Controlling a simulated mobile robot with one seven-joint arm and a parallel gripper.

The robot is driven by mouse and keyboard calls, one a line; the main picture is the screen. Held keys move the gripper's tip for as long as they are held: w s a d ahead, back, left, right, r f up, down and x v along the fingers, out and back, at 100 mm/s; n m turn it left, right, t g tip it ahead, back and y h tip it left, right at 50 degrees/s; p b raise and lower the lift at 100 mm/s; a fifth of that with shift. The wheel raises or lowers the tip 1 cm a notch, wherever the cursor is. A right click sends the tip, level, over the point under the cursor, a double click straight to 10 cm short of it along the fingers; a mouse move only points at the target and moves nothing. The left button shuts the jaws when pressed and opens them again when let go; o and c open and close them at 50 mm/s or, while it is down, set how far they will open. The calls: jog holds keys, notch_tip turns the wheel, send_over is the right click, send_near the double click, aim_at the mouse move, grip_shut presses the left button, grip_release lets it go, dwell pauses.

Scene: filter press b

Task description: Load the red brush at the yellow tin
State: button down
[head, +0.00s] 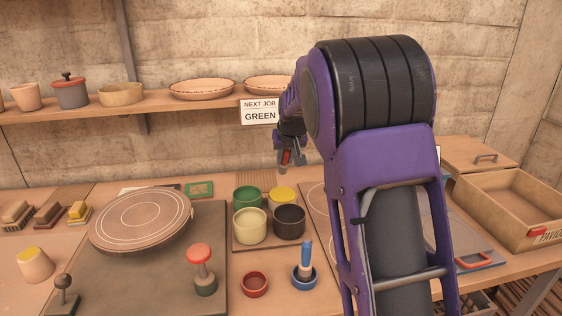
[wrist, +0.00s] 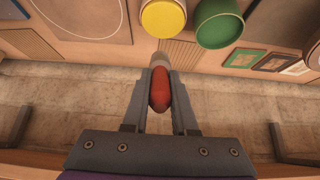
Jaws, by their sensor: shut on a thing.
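My gripper (head: 287,160) is shut on the red brush, whose red handle (wrist: 160,90) sits between the fingers in the wrist view. The brush's pale tip points up the picture towards the yellow tin (wrist: 163,17), just short of its rim there. In the head view the red brush (head: 286,157) is held in the air, above and behind the yellow tin (head: 282,196). The tin is open, with yellow inside, at the back right of a group of tins. I cannot tell the tip's exact height above the tin.
A green tin (head: 248,197) stands beside the yellow one, with a cream tin (head: 250,228) and a dark tin (head: 289,222) in front. A red dish (head: 254,284) is empty; a blue brush (head: 306,258) stands in a blue dish. A round board (head: 140,221) lies left. A shelf (head: 200,102) runs behind.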

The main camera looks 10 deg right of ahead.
jog(key=shift+f+b, duration=2)
jog(key=shift+f, duration=0.9)
jog(key=shift+f+b, duration=0.4)
jog(key=shift+f, duration=0.25)
jog(key=shift+r, duration=0.15)
jog(key=shift+r+p, duration=2.45)
jog(key=shift+r, duration=1)
